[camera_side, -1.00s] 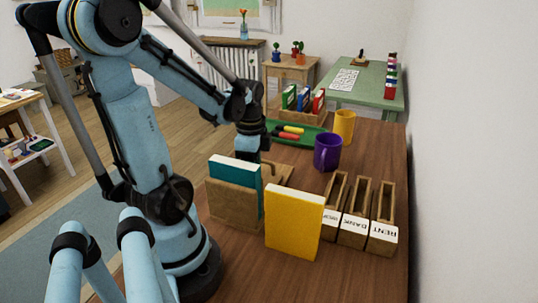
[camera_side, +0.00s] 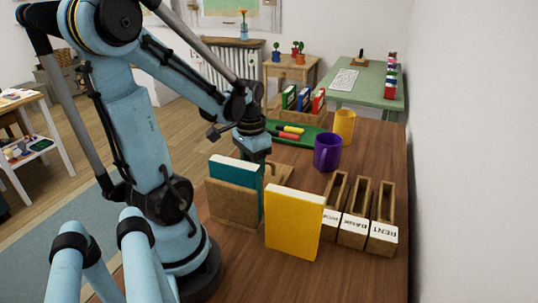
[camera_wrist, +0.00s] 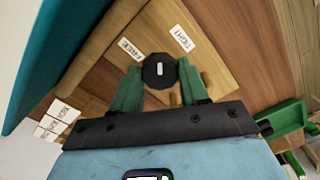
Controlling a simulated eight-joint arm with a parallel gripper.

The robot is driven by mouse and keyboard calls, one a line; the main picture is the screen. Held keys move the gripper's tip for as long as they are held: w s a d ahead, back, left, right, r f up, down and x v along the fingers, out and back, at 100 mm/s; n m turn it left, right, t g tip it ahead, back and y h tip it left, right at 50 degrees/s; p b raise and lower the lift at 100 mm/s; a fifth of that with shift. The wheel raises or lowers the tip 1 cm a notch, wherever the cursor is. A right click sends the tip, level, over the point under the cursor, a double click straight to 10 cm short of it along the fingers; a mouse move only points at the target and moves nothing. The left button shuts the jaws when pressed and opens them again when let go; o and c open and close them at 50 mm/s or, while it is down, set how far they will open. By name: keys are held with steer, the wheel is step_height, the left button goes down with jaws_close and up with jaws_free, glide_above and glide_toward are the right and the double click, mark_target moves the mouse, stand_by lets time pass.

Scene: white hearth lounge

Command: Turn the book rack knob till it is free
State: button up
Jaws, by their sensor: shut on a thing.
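The book rack (camera_side: 232,206) is wooden and stands on the brown table, with a teal book (camera_side: 236,171) upright in it. A yellow book (camera_side: 293,222) stands at its near right side. In the wrist view, the rack's round black knob (camera_wrist: 159,71) sits on a wooden board, with a short white mark on top. A FREE label (camera_wrist: 130,49) lies to its upper left and a TIGHT label (camera_wrist: 182,38) to its upper right. The mark runs almost straight up and down in the picture. My gripper (camera_wrist: 159,84) has its green fingers closed on either side of the knob. The fingertips are hidden in the side view.
A purple mug (camera_side: 327,153) and a yellow mug (camera_side: 344,126) stand right of my wrist. Labelled wooden boxes (camera_side: 368,238) stand at the right. A green tray (camera_side: 300,141) with coloured sticks and a small rack of books (camera_side: 303,112) are behind.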

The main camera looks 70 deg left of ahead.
steer(key=n, duration=1.4)
stand_by(0.7)
steer(key=o, duration=1.1)
steer(key=shift+r, duration=6.05)
steer(key=shift+f, duration=6.05)
